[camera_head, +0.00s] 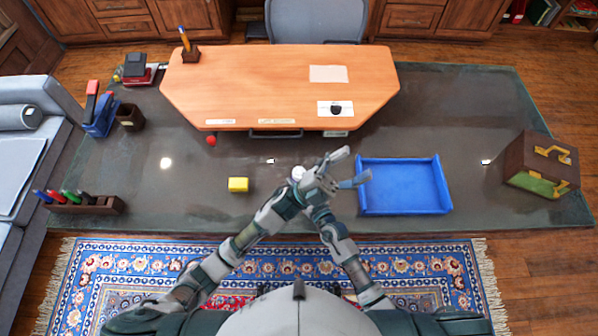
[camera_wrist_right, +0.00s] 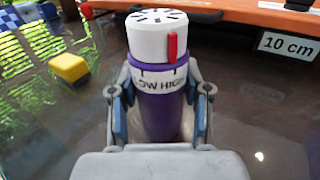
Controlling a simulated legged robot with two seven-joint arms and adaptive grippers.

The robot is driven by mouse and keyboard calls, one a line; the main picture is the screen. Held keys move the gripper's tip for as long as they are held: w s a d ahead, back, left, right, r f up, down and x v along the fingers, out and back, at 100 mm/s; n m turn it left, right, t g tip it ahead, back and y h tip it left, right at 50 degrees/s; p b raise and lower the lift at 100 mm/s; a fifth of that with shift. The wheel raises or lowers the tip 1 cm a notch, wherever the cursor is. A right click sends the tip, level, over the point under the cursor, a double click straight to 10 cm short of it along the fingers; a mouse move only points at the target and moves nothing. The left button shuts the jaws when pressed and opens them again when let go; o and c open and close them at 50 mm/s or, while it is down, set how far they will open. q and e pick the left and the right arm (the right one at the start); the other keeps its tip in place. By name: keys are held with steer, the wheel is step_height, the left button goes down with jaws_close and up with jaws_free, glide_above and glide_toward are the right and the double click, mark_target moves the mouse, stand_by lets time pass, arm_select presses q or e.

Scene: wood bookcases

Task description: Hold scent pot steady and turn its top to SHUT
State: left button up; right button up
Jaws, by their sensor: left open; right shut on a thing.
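The scent pot (camera_wrist_right: 160,108) stands upright in the right wrist view, with a purple body, a white slotted top (camera_wrist_right: 150,38) and a red tab on the top. No SHUT mark shows. My right gripper (camera_wrist_right: 159,115) is shut around the purple body, one finger on each side. In the head view only the pot's white top (camera_head: 298,172) shows clearly. My left gripper (camera_head: 356,166) is open and empty, right of the pot, its fingers spread to the right.
A blue tray (camera_head: 405,210) lies just right of my left gripper. A yellow block (camera_head: 238,185) and a red ball (camera_head: 211,141) lie to the left. An orange desk board (camera_head: 280,90) is behind. A pen rack (camera_head: 85,205) and a brown case (camera_head: 540,165) stand at the ends.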

arm_select(q)
steer(key=w+a+f+n+t+y, duration=0.55)
steer(key=n+t+y, duration=0.25)
steer(key=n+t, duration=0.6)
steer(key=n+g+y, duration=0.2)
steer(key=n+y, duration=0.8)
steer(key=y, duration=0.1)
glide_toward(296, 179)
steer(key=x, duration=1.2)
steer(key=shift+w, duration=0.1)
steer(key=c, duration=1.2)
